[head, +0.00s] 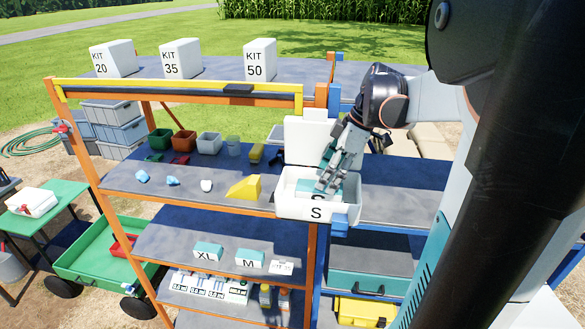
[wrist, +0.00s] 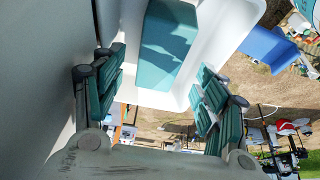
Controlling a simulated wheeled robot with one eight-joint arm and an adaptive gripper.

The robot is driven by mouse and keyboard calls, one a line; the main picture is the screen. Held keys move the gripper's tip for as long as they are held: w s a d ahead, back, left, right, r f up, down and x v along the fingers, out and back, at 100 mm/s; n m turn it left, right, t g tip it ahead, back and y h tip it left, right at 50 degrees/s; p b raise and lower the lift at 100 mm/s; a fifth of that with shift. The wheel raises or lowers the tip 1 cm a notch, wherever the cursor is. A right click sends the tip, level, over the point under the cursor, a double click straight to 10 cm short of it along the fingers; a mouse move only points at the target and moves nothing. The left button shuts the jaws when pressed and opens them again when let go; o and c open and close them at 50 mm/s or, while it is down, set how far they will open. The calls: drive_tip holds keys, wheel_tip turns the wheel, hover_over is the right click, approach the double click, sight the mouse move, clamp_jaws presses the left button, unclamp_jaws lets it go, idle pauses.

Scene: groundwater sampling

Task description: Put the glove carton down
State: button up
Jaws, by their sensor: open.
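The glove carton, a teal and white box (head: 304,185), lies inside a white open bin (head: 288,208) marked S. My gripper (head: 326,186) reaches down into the bin, over the carton and partly hiding it. In the wrist view the carton (wrist: 164,50) lies on the bin's white floor (wrist: 212,25), between and beyond my open fingers (wrist: 160,78). The fingers look apart from the carton's sides, though exact contact cannot be told. Other cartons marked XL (head: 208,250) and M (head: 250,260) stand on a lower shelf.
A white upright panel (head: 308,138) stands right behind the bin. A blue part (head: 340,222) sits at the bin's front corner. The orange rack's shelf holds a yellow wedge (head: 244,188) and small bins (head: 209,143). The blue-framed shelf (head: 398,190) to the right has free room.

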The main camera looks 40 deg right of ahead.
drive_tip(key=p+v, duration=0.3)
drive_tip(key=v, duration=0.3)
drive_tip(key=shift+r, duration=0.25)
idle(0.7)
